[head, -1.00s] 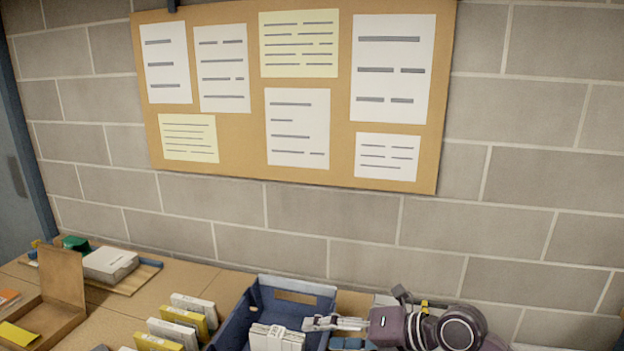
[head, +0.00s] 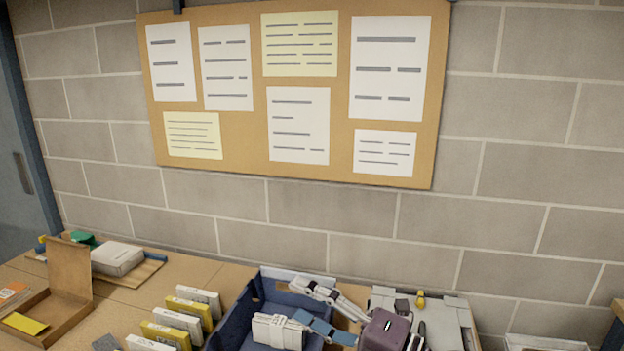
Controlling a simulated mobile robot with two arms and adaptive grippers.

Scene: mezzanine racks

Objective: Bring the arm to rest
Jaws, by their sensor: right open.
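My right gripper (head: 300,302) is at the bottom of the head view, over the right part of a blue bin (head: 238,318). Its two fingers, one light grey and one bluish, are spread apart and point left. No object shows between them. A white banded pack (head: 277,333) stands in the bin, just below and left of the fingers. Whether the bluish finger touches it I cannot tell. The purple-grey gripper body (head: 385,330) is cut by the bottom edge. My left gripper is not in view.
White and yellow boxes (head: 185,322) stand in a row left of the bin. An open cardboard box (head: 68,275) and a white package (head: 117,258) are further left. A grey tray-like item (head: 445,318) lies right of the gripper. A notice board (head: 240,125) hangs on the block wall.

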